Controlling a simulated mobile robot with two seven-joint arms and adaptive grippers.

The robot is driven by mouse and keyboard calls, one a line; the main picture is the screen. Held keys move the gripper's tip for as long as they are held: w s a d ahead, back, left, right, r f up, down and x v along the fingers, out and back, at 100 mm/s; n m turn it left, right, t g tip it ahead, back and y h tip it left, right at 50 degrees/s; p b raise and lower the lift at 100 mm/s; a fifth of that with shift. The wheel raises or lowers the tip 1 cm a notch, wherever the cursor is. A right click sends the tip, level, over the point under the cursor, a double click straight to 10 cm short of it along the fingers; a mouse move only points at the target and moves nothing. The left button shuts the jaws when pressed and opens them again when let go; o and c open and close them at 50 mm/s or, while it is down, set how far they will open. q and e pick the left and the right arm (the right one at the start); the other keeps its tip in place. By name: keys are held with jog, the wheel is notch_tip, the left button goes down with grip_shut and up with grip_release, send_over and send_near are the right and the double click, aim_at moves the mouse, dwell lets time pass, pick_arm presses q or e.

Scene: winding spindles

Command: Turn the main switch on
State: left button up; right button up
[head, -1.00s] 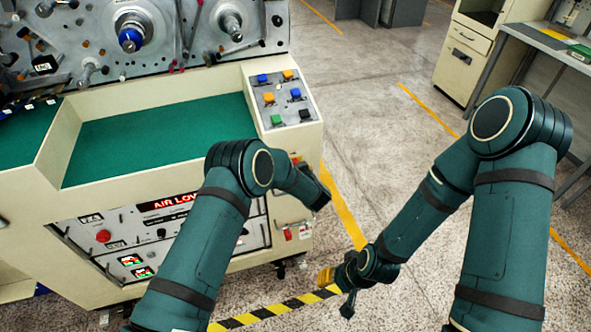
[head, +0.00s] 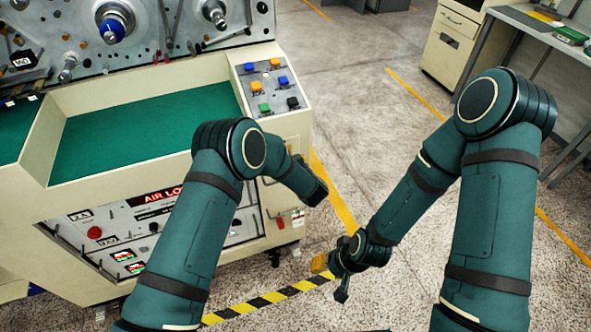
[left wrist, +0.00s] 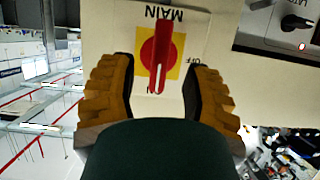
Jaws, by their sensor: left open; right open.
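The main switch (left wrist: 158,60) is a red knob with a long lever on a yellow square, on a cream panel in the left wrist view. The labels read upside down: MAIN above, OFF at the right, ON below. The lever runs up and down in the picture, its lower end by ON. My left gripper (left wrist: 160,90) is open, its brown, dark-padded fingers on either side of the switch, apart from the lever. In the head view the left hand is hidden beyond its wrist, at the machine's right end. My right gripper (head: 330,277) is open and empty above the floor.
The cream machine (head: 120,185) has a green bed (head: 140,125), a push-button panel (head: 270,85) and spindles at the back. A grey desk (head: 525,28) and cream cabinet (head: 450,50) stand at upper right. Floor between is clear, with yellow lines.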

pick_arm(q)
jog(key=v, duration=0.7)
jog(key=shift+s+r, duration=0.25)
jog(key=shift+d, duration=0.1)
